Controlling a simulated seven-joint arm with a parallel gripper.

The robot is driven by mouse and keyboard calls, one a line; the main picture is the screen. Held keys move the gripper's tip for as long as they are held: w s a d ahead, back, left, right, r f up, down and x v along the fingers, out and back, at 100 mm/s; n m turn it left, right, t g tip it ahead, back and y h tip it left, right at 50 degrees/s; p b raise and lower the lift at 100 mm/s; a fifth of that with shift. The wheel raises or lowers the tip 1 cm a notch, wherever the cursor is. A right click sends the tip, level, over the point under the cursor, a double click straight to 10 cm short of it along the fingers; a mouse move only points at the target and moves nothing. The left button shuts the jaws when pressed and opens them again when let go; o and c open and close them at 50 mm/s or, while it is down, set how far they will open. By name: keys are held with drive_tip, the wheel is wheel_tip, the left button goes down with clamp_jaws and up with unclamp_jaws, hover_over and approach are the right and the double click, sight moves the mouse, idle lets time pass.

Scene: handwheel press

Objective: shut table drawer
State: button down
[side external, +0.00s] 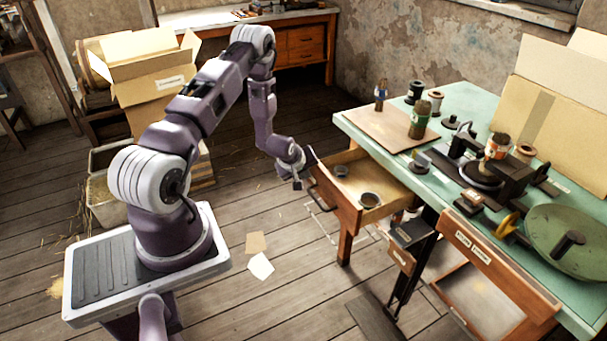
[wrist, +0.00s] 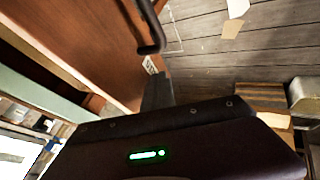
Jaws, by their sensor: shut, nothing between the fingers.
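The wooden table drawer (side external: 337,208) stands pulled out from the left end of the green-topped table (side external: 375,125). Its dark bar handle (side external: 318,200) is on the outer face. A small dark dish (side external: 341,171) and a round tin (side external: 370,200) sit inside it. My gripper (side external: 297,185) is shut and empty, just left of the drawer front near the handle. In the wrist view the brown drawer front (wrist: 85,35) fills the upper left, and the handle (wrist: 152,30) is just beyond my gripper (wrist: 158,85). I cannot tell whether they touch.
The table holds a board with jars, spools, a press and a green round plate (side external: 565,240). A second drawer front (side external: 485,258) is at the table's front. Cardboard boxes (side external: 140,75) stand behind my arm. Papers (side external: 260,265) lie on open floor.

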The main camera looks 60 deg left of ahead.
hover_over(357, 180)
drive_tip(key=w+a, duration=0.2)
drive_tip(key=a, duration=0.4)
drive_tip(key=shift+s+d, duration=0.15)
drive_tip(key=shift+s, duration=0.1)
